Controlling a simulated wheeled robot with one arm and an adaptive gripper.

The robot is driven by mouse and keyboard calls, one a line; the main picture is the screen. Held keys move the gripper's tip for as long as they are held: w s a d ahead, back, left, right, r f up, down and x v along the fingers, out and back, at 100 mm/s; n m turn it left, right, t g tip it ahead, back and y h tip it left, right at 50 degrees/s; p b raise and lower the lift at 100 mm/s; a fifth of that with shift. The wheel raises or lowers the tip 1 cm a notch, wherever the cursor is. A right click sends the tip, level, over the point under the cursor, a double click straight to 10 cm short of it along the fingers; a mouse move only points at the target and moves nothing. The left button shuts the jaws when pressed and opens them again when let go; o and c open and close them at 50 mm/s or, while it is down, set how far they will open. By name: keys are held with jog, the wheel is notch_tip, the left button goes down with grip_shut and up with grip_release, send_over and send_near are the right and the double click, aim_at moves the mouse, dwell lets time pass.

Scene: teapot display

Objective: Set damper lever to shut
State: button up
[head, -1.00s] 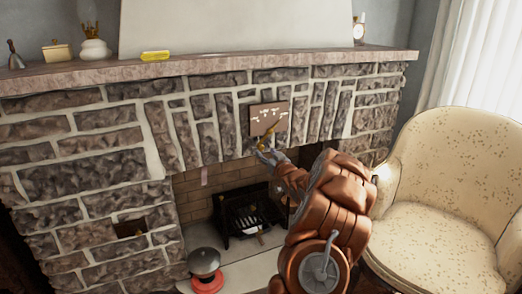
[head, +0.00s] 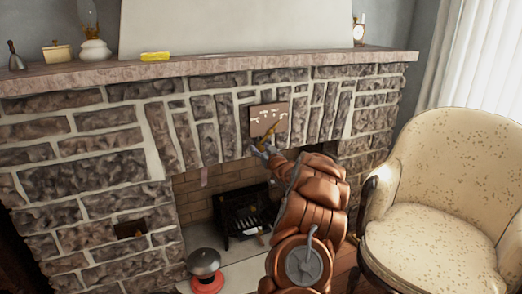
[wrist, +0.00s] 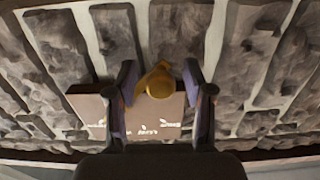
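The damper plate (head: 268,119), a brown panel with pale markings, is on the stone front above the firebox. The brass damper lever (head: 269,134) slants across its lower part in the head view. In the wrist view the rounded lever end (wrist: 158,82) sits between my two fingers, in front of the plate (wrist: 91,108). My gripper (head: 265,151) is at the lever. The fingers (wrist: 160,100) are apart, one on each side of the lever. The right finger looks very close to it; contact is unclear. The plate's lettering is too small to read fully.
The mantel shelf (head: 210,68) runs above the plate. Below are the open firebox with a black grate (head: 245,212) and a dark-topped object with a red base (head: 205,268) on the hearth. A cream armchair (head: 440,190) stands close to the right of my arm.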

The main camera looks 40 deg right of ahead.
grip_shut()
jog(key=shift+w+a, duration=0.15)
dwell(0.4)
